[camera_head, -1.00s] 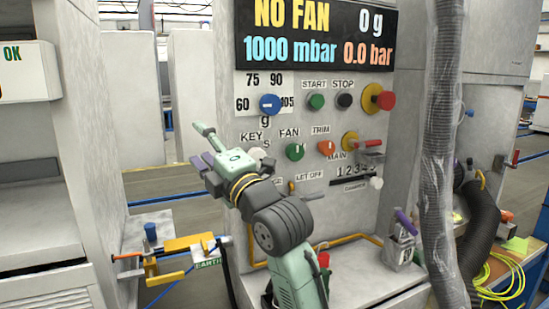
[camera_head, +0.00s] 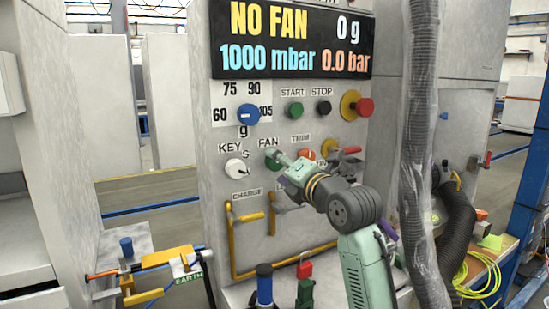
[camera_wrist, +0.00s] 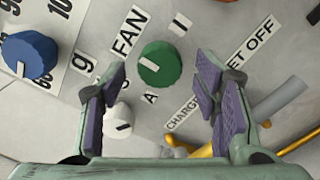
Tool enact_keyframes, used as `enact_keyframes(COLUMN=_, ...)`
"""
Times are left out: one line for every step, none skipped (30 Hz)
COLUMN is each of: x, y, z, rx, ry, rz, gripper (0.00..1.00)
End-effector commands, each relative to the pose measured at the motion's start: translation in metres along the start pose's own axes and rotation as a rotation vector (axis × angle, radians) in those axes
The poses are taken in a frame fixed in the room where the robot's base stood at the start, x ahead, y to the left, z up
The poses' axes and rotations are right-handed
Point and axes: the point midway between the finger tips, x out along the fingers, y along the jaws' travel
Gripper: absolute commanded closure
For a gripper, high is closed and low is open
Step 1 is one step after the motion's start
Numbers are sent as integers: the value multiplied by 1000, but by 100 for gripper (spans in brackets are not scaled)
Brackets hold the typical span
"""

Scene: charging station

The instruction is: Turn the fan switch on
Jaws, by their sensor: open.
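The green fan switch (camera_wrist: 160,64) is a round knob with a white line, below the FAN label, and it lies between and ahead of my open fingers in the wrist view. In the head view the fan switch (camera_head: 271,157) is partly covered by my gripper (camera_head: 282,163), whose tips are close to it. My gripper (camera_wrist: 160,90) is open and empty, with purple pads on both sides. The display (camera_head: 290,40) reads NO FAN. I cannot tell whether the fingers touch the knob.
The white key knob (camera_head: 236,169) is left of the fan switch, the blue dial (camera_head: 249,114) above left, and the orange trim knob (camera_head: 306,155) to the right, partly hidden. Yellow handles (camera_head: 246,216) stick out below. A grey hose (camera_head: 417,120) hangs at the right.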

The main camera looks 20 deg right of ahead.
Motion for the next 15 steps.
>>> enact_keyframes(x=9, y=2, z=1, rx=1, ry=2, rz=0, gripper=44)
enact_keyframes(x=13, y=2, z=1, rx=2, ry=1, rz=1, gripper=44)
enact_keyframes(x=18, y=2, z=1, rx=2, ry=1, rz=0, gripper=44)
enact_keyframes(x=21, y=2, z=1, rx=2, ry=1, rz=0, gripper=44)
enact_keyframes(x=24, y=2, z=1, rx=2, ry=1, rz=1, gripper=44)
enact_keyframes(x=27, y=1, z=0, rx=1, ry=0, rz=1, gripper=44)
enact_keyframes(x=28, y=1, z=0, rx=1, ry=0, rz=1, gripper=44)
enact_keyframes(x=30, y=1, z=0, rx=1, ry=0, rz=0, gripper=44)
enact_keyframes(x=31, y=0, z=0, rx=1, ry=0, rz=0, gripper=44)
enact_keyframes(x=32, y=0, z=0, rx=1, ry=0, rz=0, gripper=44)
enact_keyframes(x=32, y=0, z=0, rx=1, ry=-1, rz=0, gripper=44)
enact_keyframes(x=32, y=0, z=0, rx=1, ry=-1, rz=0, gripper=44)
enact_keyframes(x=32, y=0, z=0, rx=1, ry=-1, rz=0, gripper=44)
enact_keyframes(x=32, y=0, z=0, rx=1, ry=-1, rz=0, gripper=44)
enact_keyframes(x=32, y=0, z=0, rx=1, ry=-1, rz=1, gripper=44)
